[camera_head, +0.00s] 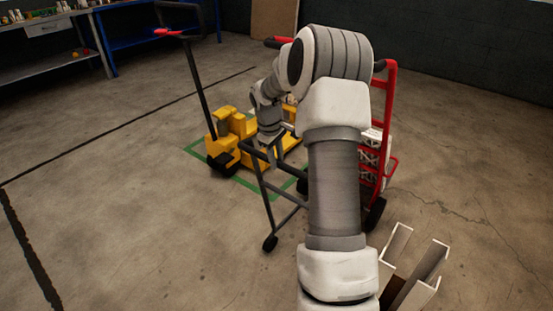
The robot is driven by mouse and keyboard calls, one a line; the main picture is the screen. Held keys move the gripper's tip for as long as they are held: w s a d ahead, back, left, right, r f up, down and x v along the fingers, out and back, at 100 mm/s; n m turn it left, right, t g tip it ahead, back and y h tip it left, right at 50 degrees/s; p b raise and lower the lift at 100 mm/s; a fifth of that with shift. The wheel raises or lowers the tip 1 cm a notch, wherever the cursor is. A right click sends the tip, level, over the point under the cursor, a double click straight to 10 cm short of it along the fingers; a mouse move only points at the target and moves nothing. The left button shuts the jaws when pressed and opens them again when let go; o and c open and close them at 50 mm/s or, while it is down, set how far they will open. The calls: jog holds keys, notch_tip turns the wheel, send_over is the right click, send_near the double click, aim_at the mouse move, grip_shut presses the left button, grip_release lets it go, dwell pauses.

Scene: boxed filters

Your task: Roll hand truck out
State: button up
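A red hand truck (390,100) stands upright right of centre, with a black wheel (375,214) at its foot. My arm covers its left part, though a red grip (277,42) shows beyond the arm at the top. White patterned items (371,155) show at its frame; whether they rest on it I cannot tell. My gripper (277,146) is beyond my elbow, pointing down by the top of a grey tubular frame on casters (286,217). Its fingers are too small and overlapped to tell whether they are open, or whether they touch the frame.
A yellow pallet jack (226,128) with a black upright handle stands in a green floor outline (243,183), behind the grey frame. An open carton (427,270) is at the lower right. A workbench (50,68) stands back left. Floor is clear at left and far right.

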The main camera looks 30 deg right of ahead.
grip_shut()
dwell(1.0)
